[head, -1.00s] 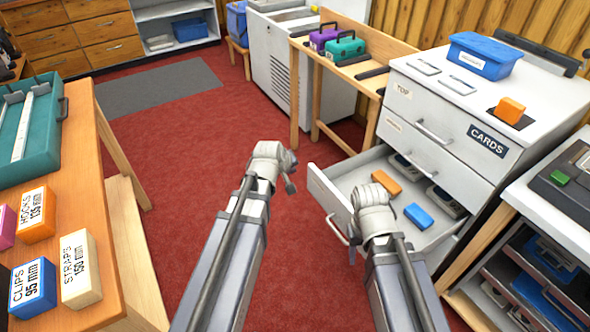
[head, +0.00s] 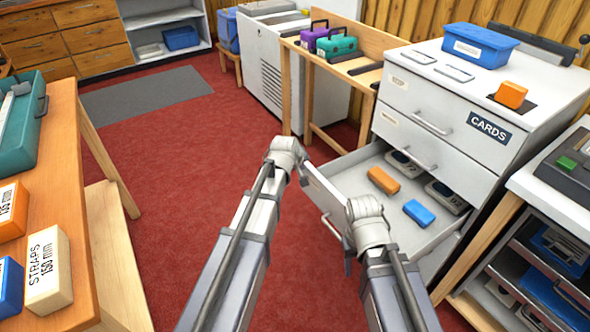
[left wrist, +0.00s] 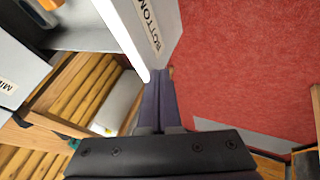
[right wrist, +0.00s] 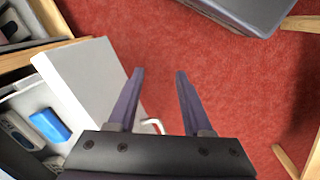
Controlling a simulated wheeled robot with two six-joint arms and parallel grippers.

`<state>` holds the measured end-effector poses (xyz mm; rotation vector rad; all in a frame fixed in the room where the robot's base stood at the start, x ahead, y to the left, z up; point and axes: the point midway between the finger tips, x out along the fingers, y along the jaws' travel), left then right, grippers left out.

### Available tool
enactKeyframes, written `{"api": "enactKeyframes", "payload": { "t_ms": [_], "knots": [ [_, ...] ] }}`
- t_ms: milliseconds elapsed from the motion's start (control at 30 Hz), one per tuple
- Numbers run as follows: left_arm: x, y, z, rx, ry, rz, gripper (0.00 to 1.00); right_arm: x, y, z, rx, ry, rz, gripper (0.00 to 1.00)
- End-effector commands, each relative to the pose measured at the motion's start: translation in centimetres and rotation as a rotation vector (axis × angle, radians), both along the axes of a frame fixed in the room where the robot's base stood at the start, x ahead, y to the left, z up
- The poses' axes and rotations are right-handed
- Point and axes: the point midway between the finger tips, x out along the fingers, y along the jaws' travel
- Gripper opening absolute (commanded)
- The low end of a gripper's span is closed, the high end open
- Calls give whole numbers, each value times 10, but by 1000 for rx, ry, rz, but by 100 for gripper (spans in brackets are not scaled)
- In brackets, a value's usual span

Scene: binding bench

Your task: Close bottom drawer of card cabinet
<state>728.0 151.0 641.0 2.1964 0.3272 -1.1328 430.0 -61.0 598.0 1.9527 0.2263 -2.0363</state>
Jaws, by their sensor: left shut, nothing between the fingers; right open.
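The white card cabinet (head: 465,92) stands at the right, with a CARDS label on its front. Its bottom drawer (head: 322,190) is pulled out. An orange block (head: 383,180), a blue block (head: 419,213) and grey items lie in it. My left gripper (head: 304,180) is shut and empty at the drawer front's far end; its fingers (left wrist: 160,85) lie close beside the BOTTOM-labelled front (left wrist: 152,30), and I cannot tell if they touch. My right gripper (right wrist: 160,75) is open and empty, outside the drawer front (right wrist: 85,75), near the handle (right wrist: 152,125).
A wooden table (head: 60,150) with labelled boxes stands at the left. A small bench (head: 365,105) with purple and green cases is behind the drawer. A shelf unit (head: 490,262) stands right of the cabinet. Red floor is clear between them.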

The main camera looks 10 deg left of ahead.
Motion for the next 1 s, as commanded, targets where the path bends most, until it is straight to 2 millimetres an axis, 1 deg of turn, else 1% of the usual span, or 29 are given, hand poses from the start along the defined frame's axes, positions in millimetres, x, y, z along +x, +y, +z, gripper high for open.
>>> {"api": "enactKeyframes", "payload": {
  "t_ms": [267,367,467,567,667,1000],
  "knots": [
    [0,0,0,0,0,0,0,0,0,0,0,0,0,50],
    [5,-4,0,0,0,0,0,0,0,0,0,0,0,50],
    [14,-12,0,1,0,-1,0,0,0,0,0,0,0,50],
    [29,-26,0,-1,-1,-3,0,0,0,0,0,0,0,50],
    [47,-44,0,0,-1,-4,0,0,0,0,0,0,0,50],
    [115,-112,0,-1,-1,-3,0,0,0,0,0,0,0,50]
  ]
}}
